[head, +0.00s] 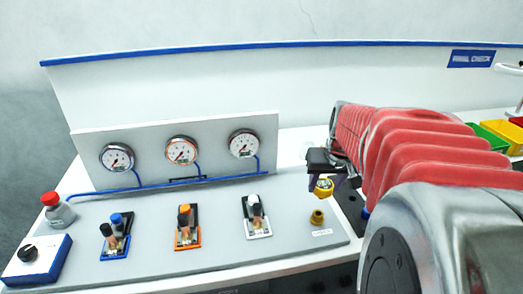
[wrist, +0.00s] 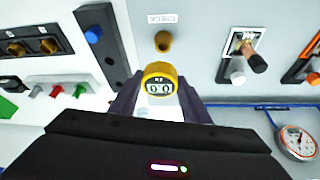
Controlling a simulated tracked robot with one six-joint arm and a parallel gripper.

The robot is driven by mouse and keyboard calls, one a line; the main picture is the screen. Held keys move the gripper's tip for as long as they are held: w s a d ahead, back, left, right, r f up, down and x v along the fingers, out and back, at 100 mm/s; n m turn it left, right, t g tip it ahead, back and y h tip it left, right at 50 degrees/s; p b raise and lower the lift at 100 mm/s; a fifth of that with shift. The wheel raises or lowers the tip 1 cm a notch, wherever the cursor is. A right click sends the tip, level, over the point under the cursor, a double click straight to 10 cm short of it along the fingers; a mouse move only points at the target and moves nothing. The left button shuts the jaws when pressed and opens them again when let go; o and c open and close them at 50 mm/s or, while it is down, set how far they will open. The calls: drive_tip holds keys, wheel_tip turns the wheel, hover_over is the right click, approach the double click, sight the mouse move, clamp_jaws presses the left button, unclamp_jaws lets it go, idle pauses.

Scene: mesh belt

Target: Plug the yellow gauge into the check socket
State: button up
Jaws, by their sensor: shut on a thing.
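My gripper (head: 325,180) is shut on the yellow gauge (head: 323,189), holding it above the right end of the grey panel. In the wrist view the gauge (wrist: 159,70) sits between the two dark purple fingers, its small round display facing the camera. The check socket (head: 317,217) is a brass fitting on the panel with a small label beside it. In the head view it lies just below the gauge; in the wrist view the socket (wrist: 163,41) shows just beyond the gauge, apart from it in the picture. The gauge's lower end is hidden.
Three dial gauges (head: 181,150) stand on an upright board joined by blue pipe. Valves with blue, orange and white plates (head: 258,222) line the panel left of the socket. A black strip (wrist: 103,50) lies on the socket's other side. Coloured bins (head: 497,137) stand far right.

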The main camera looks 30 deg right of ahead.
drive_tip(key=shift+f, duration=2.45)
drive_tip(key=shift+f, duration=1.55)
idle(0.4)
drive_tip(key=o, duration=1.2)
drive_tip(key=v, duration=1.3)
drive_tip(key=shift+r, duration=0.3)
drive_tip(key=shift+s+a, duration=0.15)
